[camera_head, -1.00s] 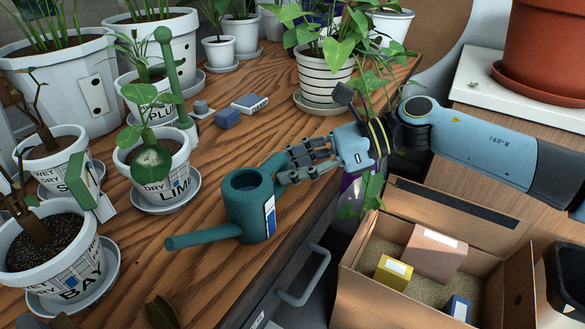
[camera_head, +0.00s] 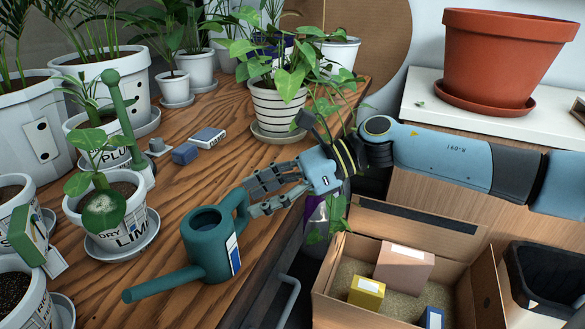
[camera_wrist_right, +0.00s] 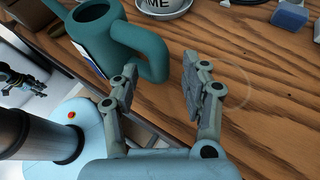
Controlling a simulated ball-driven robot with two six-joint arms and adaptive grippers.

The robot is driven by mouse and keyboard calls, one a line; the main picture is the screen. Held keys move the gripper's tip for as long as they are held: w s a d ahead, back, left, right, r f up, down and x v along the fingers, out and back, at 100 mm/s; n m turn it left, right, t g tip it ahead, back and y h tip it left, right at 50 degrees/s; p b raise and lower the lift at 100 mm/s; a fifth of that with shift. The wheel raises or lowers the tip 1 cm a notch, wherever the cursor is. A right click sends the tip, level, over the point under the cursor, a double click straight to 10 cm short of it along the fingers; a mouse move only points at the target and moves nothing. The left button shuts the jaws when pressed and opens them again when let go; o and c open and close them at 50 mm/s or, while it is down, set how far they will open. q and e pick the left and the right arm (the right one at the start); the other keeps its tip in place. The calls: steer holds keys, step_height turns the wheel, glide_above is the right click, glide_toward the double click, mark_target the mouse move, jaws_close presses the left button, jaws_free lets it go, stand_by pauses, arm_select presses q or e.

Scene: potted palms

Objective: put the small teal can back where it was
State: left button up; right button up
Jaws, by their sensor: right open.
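The small teal can (camera_head: 206,245) is a watering can with a long spout and a looped handle. It stands upright on the wooden bench near its front edge, with the spout toward the lower left in the head view. My right gripper (camera_head: 264,195) is open and empty beside the handle. In the right wrist view the can (camera_wrist_right: 95,28) is at the upper left. There the handle's bend lies just ahead of the spread fingers of my right gripper (camera_wrist_right: 158,84); I cannot tell whether they touch.
Several white potted plants, including the LIME pot (camera_head: 105,222), stand left of the can. Blue blocks (camera_head: 185,153) and a striped pot (camera_head: 277,108) are farther back. An open cardboard box (camera_head: 460,270) sits below the bench at right. Bare wood lies behind the can.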

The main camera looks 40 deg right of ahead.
steer(key=p+v, duration=0.3)
steer(key=v, duration=0.7)
steer(key=shift+s, duration=0.1)
steer(key=s+d+f+m+t+h, duration=0.2)
steer(key=f+m+h, duration=0.3)
steer(key=f+m, duration=0.75)
steer(key=s+d+f+m+t+h, duration=0.25)
steer(key=f+m+h, duration=0.25)
steer(key=f+m, duration=0.8)
steer(key=s+a+f+m+g+h, duration=0.1)
steer(key=s+a+f+m+g, duration=0.2)
steer(key=s+f+m, duration=0.3)
steer(key=s+a+f+m+g+h, duration=0.1)
steer(key=s+a+f+m+g, duration=0.2)
steer(key=s+f, duration=0.6)
steer(key=s+a+f+m+g, duration=0.1)
steer(key=s+f+m+g, duration=0.1)
steer(key=s+m, duration=0.4)
steer(key=s+a+f+m+g, duration=0.2)
steer(key=s+m, duration=0.4)
steer(key=s, duration=0.4)
steer(key=shift+s+a+f+g, duration=0.25)
steer(key=shift+f+g, duration=0.4)
steer(key=shift+f, duration=0.25)
